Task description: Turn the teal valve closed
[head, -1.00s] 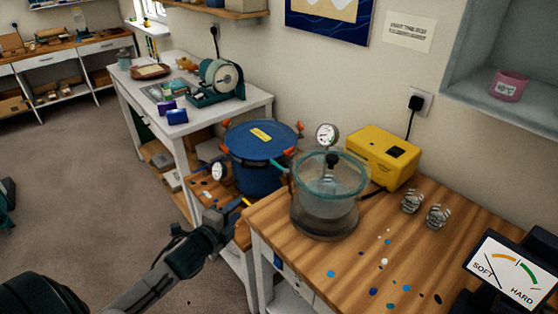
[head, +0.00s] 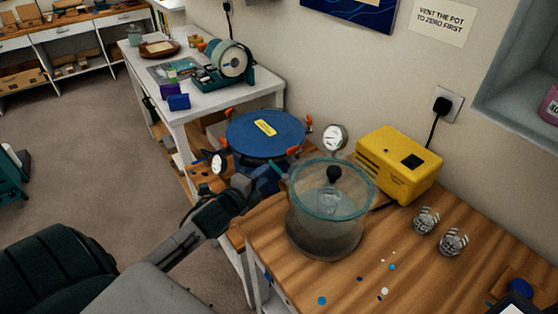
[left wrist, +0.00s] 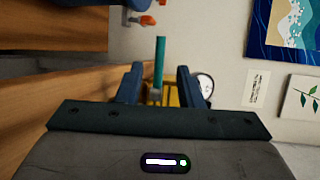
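The teal valve (head: 283,171) is a small lever at the left side of the glass vacuum chamber (head: 330,205), partly hidden in the head view. In the left wrist view it is a thin teal bar (left wrist: 160,62) standing upright in the picture. My left gripper (head: 252,186) is just left of the chamber. Its two blue fingers (left wrist: 160,72) are open, one each side of the bar in the picture, with gaps on both sides. I cannot tell how deep the bar lies between them.
The chamber stands on a wooden bench (head: 350,285). A blue lidded pot (head: 262,135) stands behind the gripper, with a gauge (head: 334,138) nearby. A yellow pump (head: 398,165) and two striped glass-like cups (head: 425,220) stand to the right.

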